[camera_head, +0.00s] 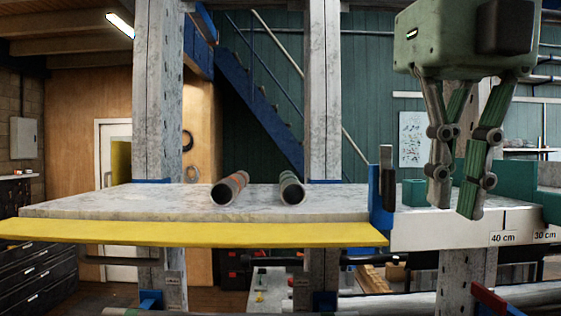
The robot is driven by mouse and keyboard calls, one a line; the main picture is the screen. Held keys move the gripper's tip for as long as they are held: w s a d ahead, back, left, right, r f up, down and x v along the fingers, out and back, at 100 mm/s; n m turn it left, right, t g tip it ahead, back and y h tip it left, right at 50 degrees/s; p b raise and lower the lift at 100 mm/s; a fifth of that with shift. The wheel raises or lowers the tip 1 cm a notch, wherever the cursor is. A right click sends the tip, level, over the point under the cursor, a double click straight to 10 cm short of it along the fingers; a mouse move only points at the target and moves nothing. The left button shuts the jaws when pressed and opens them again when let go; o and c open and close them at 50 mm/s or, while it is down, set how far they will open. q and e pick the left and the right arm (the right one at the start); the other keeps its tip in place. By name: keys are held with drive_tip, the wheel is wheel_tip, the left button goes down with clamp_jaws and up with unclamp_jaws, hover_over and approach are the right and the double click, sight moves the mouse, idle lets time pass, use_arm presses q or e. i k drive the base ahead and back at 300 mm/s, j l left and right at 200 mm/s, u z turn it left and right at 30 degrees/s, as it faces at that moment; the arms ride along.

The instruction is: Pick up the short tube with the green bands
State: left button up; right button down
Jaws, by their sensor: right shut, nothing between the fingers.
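A short tube with greenish bands (291,187) lies on the grey work surface (110,200), its dark open end facing me. A second tube with orange-red bands (230,187) lies to its left, also end-on, with a gap between the two. My right gripper (455,204) hangs fingers down at the upper right, well to the right of both tubes. It is shut and holds nothing. My left gripper is not in view.
A blue upright bracket (381,195) stands between the tubes and my right gripper. A teal block (413,192) sits just right of it. Grey posts (323,90) rise behind the surface. A yellow strip (200,233) runs along the front edge. The surface's left part is clear.

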sight(293, 195)
drive_tip(key=i+j, duration=0.35)
drive_tip(key=i, duration=0.15)
drive_tip(key=i+j, duration=0.35)
drive_tip(key=i, duration=0.2)
